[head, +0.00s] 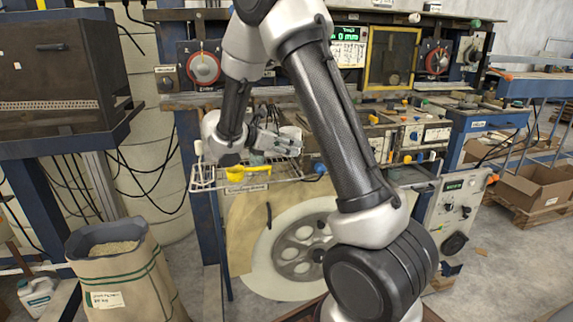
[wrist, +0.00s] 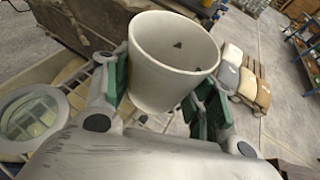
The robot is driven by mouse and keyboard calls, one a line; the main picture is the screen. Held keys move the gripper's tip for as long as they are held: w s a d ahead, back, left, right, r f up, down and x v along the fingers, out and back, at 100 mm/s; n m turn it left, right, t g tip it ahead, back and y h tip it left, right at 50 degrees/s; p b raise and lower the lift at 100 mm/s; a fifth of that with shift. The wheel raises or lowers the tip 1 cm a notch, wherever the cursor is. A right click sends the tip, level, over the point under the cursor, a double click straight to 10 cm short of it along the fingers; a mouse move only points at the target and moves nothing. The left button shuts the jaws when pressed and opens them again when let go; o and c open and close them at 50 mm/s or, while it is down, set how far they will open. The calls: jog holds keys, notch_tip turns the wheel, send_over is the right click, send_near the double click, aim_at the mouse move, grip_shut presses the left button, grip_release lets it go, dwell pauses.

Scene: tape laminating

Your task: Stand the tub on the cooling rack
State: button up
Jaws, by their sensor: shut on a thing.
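In the wrist view, a cream-white tub (wrist: 165,75) sits between the green-padded fingers of my gripper (wrist: 163,92). The gripper is shut on it. The tub's open rim faces up and somewhat towards the camera, and small dark marks show inside. In the head view, my gripper (head: 280,143) is low over the wire cooling rack (head: 205,183), near its back and right part. The tub cannot be clearly made out there. Whether its base touches the rack is hidden.
A yellow object (head: 238,170) is at the rack's front. A blue knob (head: 320,169) is by its right end. Control boxes (head: 425,133) stand to the right and behind. An open sack (head: 125,275) stands on the floor at left.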

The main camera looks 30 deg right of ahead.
aim_at(287, 172)
jog(key=shift+f, duration=3.25)
jog(key=o, duration=1)
jog(key=shift+o, duration=0.2)
